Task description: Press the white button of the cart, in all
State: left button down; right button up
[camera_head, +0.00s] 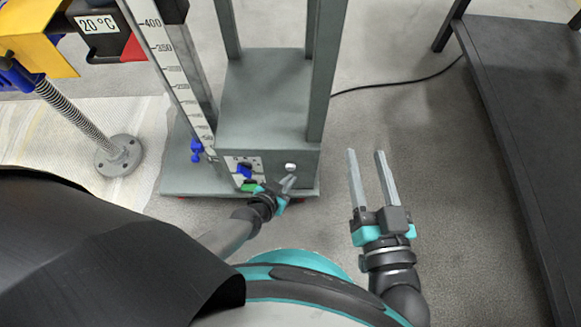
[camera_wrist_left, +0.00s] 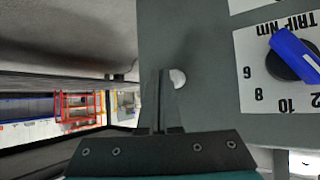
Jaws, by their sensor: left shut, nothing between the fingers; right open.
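The grey cart (camera_head: 265,95) stands in the middle of the head view. Its round white button (camera_head: 291,167) is at the upper right of its front face. My left gripper (camera_head: 291,179) is shut and empty, its fingertips just below and in front of the button. In the left wrist view the closed fingertips (camera_wrist_left: 161,72) lie just left of the white button (camera_wrist_left: 178,78) and hide part of its edge. I cannot tell whether they touch it. My right gripper (camera_head: 365,152) is open and empty, over the floor to the right of the cart.
Left of the button is a panel with a blue knob (camera_wrist_left: 294,55) marked "TRIP Nm" and a green part (camera_head: 249,186). A ruler (camera_head: 172,65) and a screw with a round flange (camera_head: 118,156) stand further left. A dark table (camera_head: 520,90) is at the right.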

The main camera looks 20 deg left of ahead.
dwell(0.8)
pick_arm(q)
jog(key=shift+w+a, duration=0.1)
jog(key=shift+w, duration=0.3)
jog(key=shift+w+a, duration=0.2)
jog(key=shift+w, duration=0.45)
dwell(0.8)
jog(key=shift+s, duration=0.15)
jog(key=shift+s+d+p, duration=0.3)
jog(key=shift+s, duration=0.6)
